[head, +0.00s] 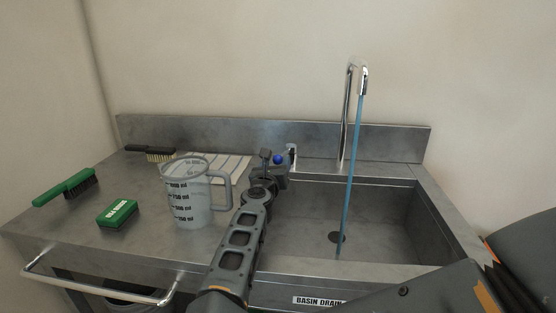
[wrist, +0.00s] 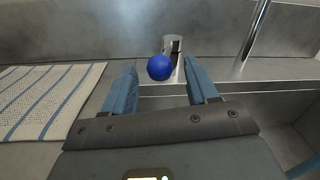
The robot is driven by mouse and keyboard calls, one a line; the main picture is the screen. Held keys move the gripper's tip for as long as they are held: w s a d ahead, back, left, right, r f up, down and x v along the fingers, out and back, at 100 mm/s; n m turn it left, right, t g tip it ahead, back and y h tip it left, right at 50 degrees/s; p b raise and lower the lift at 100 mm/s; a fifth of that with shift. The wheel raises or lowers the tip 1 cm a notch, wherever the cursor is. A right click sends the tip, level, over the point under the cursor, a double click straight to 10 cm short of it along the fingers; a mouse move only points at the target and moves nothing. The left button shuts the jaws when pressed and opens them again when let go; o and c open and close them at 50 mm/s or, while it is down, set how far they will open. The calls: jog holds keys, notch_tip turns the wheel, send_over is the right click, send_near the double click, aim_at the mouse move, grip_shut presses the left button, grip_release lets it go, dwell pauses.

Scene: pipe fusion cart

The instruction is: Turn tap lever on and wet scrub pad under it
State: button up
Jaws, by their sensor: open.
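A chrome tap (head: 346,125) stands behind the basin, and a thin blue stream of water (head: 350,190) runs from its spout down to the basin. The tap lever's blue ball knob (head: 278,159) sits left of the spout; it also shows in the wrist view (wrist: 159,67). My gripper (wrist: 160,80) is open, with one blue finger on each side of the knob in the picture; I cannot tell whether either touches it. A green-topped scrub pad (head: 117,212) with dark sides and white lettering lies on the counter at the left, away from the water.
A clear measuring jug (head: 186,205) stands left of my arm. A striped cloth (head: 225,167) lies behind it. A green brush (head: 66,187) and a black-handled brush (head: 150,151) lie at left. The steel basin (head: 400,215) is empty apart from the stream. A rail (head: 100,290) runs along the front.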

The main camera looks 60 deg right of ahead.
jog(key=shift+v, duration=1.4)
